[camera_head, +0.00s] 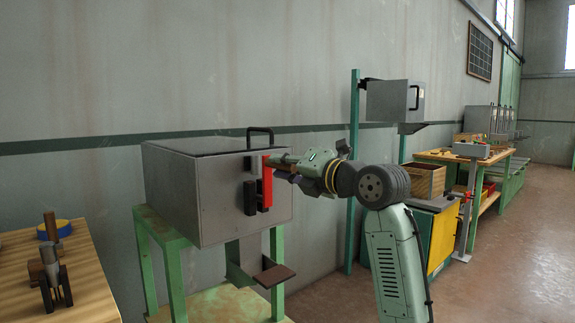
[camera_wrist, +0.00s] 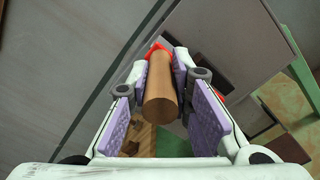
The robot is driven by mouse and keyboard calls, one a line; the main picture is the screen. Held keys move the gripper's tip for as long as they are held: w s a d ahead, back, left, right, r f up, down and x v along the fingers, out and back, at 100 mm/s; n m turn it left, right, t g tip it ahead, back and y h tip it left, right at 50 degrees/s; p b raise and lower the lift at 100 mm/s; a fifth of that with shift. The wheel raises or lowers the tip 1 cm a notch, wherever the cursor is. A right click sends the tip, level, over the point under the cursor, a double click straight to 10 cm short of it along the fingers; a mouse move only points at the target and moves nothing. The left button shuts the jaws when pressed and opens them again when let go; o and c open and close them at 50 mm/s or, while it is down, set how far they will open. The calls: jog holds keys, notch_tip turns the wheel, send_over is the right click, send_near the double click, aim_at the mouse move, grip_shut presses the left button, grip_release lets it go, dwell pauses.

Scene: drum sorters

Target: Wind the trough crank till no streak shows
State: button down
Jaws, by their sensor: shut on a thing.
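A grey box-shaped machine (camera_head: 200,195) stands on a green frame in the head view. A red crank arm (camera_head: 267,187) hangs upright on its front, beside black fittings. My gripper (camera_head: 275,162) is at the upper end of this red arm. In the wrist view, a brown wooden crank handle (camera_wrist: 162,95) lies between the purple finger pads, and my gripper is shut on it. A bit of red (camera_wrist: 158,48) shows beyond the handle. The head view hides the handle behind my gripper. I cannot make out any streak or the trough's inside.
A brown plate (camera_head: 275,275) sticks out below the machine. A wooden bench (camera_head: 50,285) with tools is at the left. A green post (camera_head: 353,200) and a yellow-sided cabinet (camera_head: 440,240) stand to the right. Open floor lies at the far right.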

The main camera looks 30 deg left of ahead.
jog(key=shift+a+f, duration=0.1)
jog(key=shift+f, duration=0.05)
dwell(0.3)
jog(key=c, duration=1.4)
grip_release()
jog(key=shift+c, duration=0.2)
jog(key=shift+d, duration=0.2)
jog(key=v, duration=1.1)
jog(key=shift+s+d, duration=0.15)
jog(key=shift+d, duration=0.2)
